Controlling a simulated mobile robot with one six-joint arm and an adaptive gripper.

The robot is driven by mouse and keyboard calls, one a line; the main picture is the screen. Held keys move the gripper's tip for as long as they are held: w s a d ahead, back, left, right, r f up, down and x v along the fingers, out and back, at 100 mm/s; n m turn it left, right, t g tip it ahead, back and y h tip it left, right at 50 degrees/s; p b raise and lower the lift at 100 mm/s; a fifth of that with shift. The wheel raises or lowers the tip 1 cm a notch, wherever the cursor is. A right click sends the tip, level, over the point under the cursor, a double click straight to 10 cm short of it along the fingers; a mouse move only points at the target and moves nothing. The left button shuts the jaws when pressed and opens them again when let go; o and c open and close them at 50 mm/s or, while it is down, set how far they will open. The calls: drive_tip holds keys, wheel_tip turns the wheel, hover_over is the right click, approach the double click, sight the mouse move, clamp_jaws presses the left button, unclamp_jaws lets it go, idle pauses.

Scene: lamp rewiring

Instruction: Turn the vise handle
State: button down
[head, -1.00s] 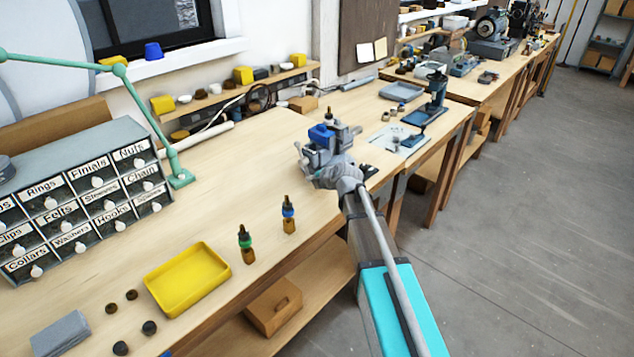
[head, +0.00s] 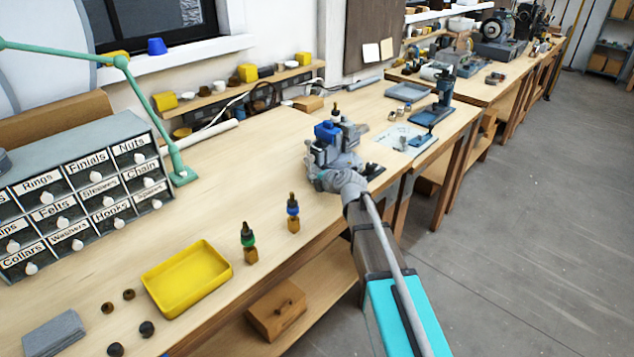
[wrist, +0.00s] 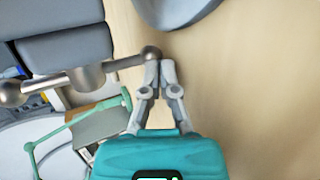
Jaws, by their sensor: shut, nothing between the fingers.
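The vise (head: 345,140), grey with a blue top part, stands on the bench near its front edge. It also shows as large grey blocks in the wrist view (wrist: 62,50). Its handle (wrist: 92,77) is a metal bar through a thick hub, with a round knob at each end. My gripper (wrist: 160,68) is shut and empty. Its fingertips are right beside the handle's right knob (wrist: 151,52); I cannot tell whether they touch it. In the head view my wrist partly hides the vise's near side and the handle.
Two small bottle-like pieces, green-banded (head: 248,240) and blue-banded (head: 293,210), stand left of my arm. A yellow tray (head: 187,278) and labelled drawers (head: 85,195) are further left. A blue press (head: 440,105) stands to the right. The bench middle (head: 240,165) is clear.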

idle(0.5)
drive_tip(key=shift+s, duration=0.1)
drive_tip(key=shift+s+d+r, duration=0.1)
drive_tip(key=shift+s, duration=0.1)
drive_tip(key=s+d+r+p, duration=0.1)
drive_tip(key=s+d, duration=0.1)
drive_tip(key=s, duration=0.1)
drive_tip(key=s+d+r+p, duration=0.1)
drive_tip(key=s+d, duration=0.2)
drive_tip(key=s, duration=0.1)
drive_tip(key=s+d+r+p, duration=0.1)
drive_tip(key=s+d, duration=0.2)
drive_tip(key=shift+s, duration=0.15)
drive_tip(key=shift+f, duration=0.1)
